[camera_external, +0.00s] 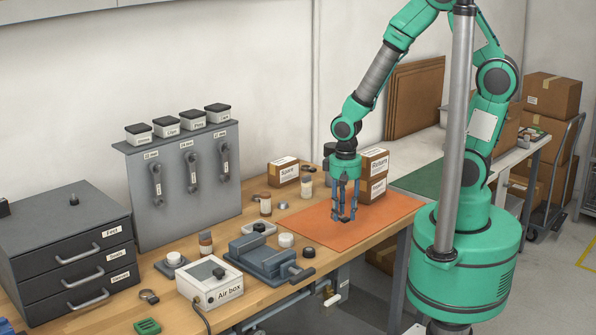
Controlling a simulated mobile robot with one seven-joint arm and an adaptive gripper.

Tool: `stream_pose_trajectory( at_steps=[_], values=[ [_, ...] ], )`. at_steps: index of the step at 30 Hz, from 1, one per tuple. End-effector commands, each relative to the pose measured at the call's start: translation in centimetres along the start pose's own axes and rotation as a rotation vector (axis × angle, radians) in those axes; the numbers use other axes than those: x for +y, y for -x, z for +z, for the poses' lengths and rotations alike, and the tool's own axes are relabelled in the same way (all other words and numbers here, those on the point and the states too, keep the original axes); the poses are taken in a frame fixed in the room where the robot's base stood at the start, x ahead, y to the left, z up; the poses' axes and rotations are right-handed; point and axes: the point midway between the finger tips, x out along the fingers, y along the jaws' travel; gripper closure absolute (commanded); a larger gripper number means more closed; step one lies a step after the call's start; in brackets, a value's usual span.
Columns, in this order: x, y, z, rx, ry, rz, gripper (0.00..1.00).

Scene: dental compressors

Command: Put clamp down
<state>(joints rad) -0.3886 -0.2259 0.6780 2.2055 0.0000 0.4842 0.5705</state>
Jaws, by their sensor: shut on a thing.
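My gripper (344,217) points straight down over the orange mat (386,212) on the wooden bench. Its blue fingers are shut on a small dark thing between them, the clamp, mostly hidden by the fingers. The clamp's shape is too small to make out. The fingertips are close to the mat; I cannot tell whether they or the clamp touch it.
A blue-grey vise (262,256) and the Air box (209,283) stand front left. The mat's right part is clear.

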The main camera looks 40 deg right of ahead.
Motion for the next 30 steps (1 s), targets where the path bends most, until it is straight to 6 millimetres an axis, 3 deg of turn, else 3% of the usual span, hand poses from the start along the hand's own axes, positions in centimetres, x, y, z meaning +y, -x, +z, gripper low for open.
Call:
stream_pose_trajectory(
  at_steps=[20,26,30],
  values=[
    [0.0,0.2,-0.1,0.001,0.000,-0.001,0.82],
    [-0.1,1.9,-0.1,0.003,0.000,-0.002,0.82],
    [-0.1,4.8,-0.1,0.005,0.000,-0.003,0.82]
  ],
)
